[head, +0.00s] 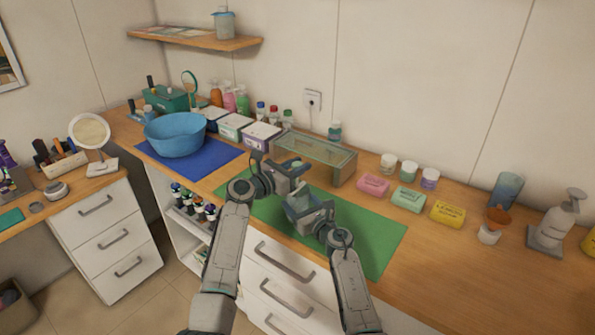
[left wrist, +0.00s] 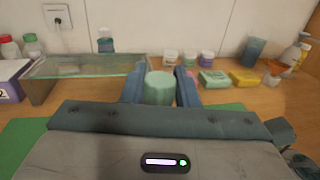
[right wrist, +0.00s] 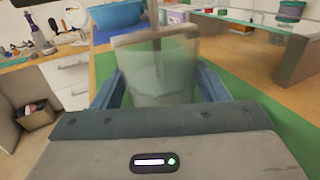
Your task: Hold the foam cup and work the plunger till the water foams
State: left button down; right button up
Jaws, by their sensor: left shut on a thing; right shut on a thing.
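My right gripper (head: 309,204) is shut on the foam cup (right wrist: 155,80), a pale translucent cup that stands upright between the fingers above the green mat. A greenish tint shows inside the cup; I cannot tell water from foam. A thin plunger rod (right wrist: 156,33) rises from the cup's top in the right wrist view. My left gripper (head: 297,170) is higher, just above the cup, and is shut on the plunger's green round knob (left wrist: 160,88). In the head view the cup is partly hidden by my right gripper.
The green mat (head: 375,239) lies below my grippers. A low glass-topped stand (head: 317,150) is close behind them. Soap bars, such as the pink one (head: 373,184), and small jars stand to the right. A blue basin (head: 175,135) sits on a blue mat at left.

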pick_arm(q)
jog(key=c, duration=1.1)
grip_release()
jog(key=v, duration=1.2)
jog(key=x, duration=1.2)
jog(key=shift+f, duration=0.3)
